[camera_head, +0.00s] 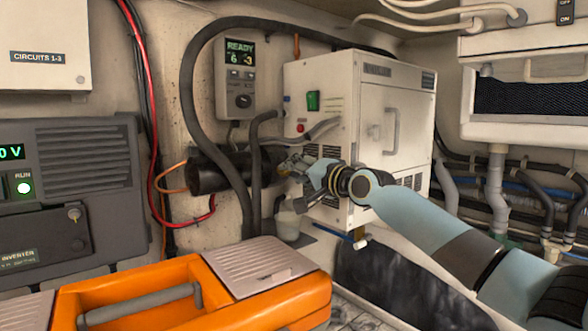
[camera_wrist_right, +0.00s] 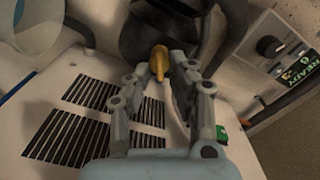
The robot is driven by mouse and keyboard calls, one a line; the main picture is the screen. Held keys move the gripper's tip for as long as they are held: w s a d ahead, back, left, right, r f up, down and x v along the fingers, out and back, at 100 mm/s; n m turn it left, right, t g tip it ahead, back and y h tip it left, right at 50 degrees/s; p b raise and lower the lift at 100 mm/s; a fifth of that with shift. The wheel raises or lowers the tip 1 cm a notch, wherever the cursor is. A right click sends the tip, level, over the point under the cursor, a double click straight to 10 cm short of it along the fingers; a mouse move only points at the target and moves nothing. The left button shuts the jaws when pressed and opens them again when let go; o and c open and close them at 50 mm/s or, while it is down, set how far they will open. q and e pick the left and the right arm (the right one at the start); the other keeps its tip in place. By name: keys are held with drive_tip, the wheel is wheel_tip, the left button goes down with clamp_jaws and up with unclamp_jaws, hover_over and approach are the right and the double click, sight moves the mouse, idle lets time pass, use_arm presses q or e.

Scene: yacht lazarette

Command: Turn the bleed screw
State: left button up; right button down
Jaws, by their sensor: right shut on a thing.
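The bleed screw is a small brass-yellow piece (camera_wrist_right: 158,60) between my right fingertips in the right wrist view, in front of a dark rounded part. My right gripper (camera_wrist_right: 161,72) is shut on it. In the head view my right gripper (camera_head: 294,166) is at the left side of the white cabinet (camera_head: 352,110), beside the black hoses. There the fingers mostly hide the screw. My left gripper is in neither view.
A black cylinder (camera_head: 207,172) and a thick black hose (camera_head: 187,85) are left of the gripper. A control box reading READY (camera_head: 236,78) hangs on the wall. An orange toolbox (camera_head: 240,312) stands in front. Pipes (camera_head: 497,180) run at right.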

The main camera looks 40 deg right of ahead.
drive_tip(key=m, duration=0.8)
drive_tip(key=f+m, duration=0.1)
drive_tip(key=m, duration=1.4)
drive_tip(key=shift+a+f+m, duration=0.3)
drive_tip(key=shift+a, duration=0.1)
drive_tip(key=shift+f, duration=0.1)
drive_tip(key=c, duration=1.4)
unclamp_jaws()
drive_tip(key=shift+c, duration=0.2)
